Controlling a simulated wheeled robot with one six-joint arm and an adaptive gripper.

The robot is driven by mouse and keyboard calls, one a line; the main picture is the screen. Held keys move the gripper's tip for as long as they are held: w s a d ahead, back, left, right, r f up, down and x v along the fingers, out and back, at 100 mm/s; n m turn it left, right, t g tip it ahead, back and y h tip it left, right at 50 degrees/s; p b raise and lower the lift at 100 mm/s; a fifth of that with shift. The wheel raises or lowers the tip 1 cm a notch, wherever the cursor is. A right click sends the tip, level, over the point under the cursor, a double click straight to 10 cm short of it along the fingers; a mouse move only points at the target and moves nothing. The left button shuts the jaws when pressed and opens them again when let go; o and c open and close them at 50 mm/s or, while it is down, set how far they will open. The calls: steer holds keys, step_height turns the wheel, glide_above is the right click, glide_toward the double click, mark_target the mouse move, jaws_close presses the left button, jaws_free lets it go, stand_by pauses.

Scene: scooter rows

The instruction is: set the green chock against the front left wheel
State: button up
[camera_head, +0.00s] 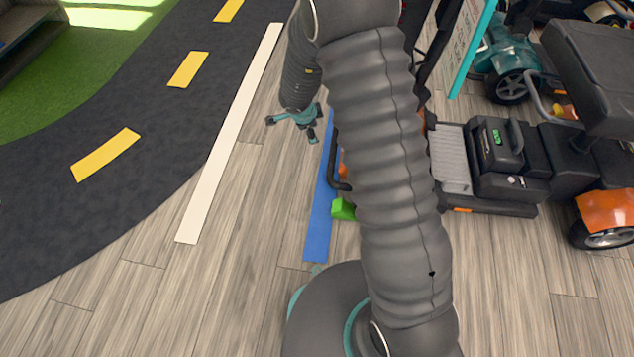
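The green chock (342,209) is on the floor at the right edge of the blue line, its right part hidden behind my arm. Beside it is the front of an orange and black scooter (453,160); a black front bar and a bit of orange show left of my arm. My arm hides the scooter's front wheels, so I cannot tell whether the chock touches one. My gripper (296,119) has its teal fingers spread, with nothing between them. In the picture it is above and left of the chock, over the pale floor between the white and blue lines.
The blue line (319,230) and white line (222,150) run along the wood floor, with clear floor between them. A dark road with yellow dashes (106,155) is at left. A teal scooter (507,62) and a teal-edged sign (468,45) stand at the upper right.

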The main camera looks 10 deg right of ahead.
steer(key=s+f+m+g+h, duration=0.1)
steer(key=s+f+m+g, duration=0.2)
steer(key=f, duration=0.6)
steer(key=g+h, duration=0.1)
steer(key=g, duration=0.2)
glide_toward(333, 206)
steer(key=a+v, duration=0.1)
steer(key=v, duration=0.2)
steer(key=shift+w+d+m, duration=0.15)
steer(key=shift+d+m, duration=0.05)
steer(key=shift+m, duration=0.2)
steer(key=b+x, duration=0.2)
steer(key=x, duration=1.1)
steer(key=shift+d+f+b, duration=0.2)
steer(key=shift+f+b, duration=0.1)
steer(key=shift+f, duration=0.05)
steer(key=c, duration=1.6)
steer(key=shift+d, duration=0.1)
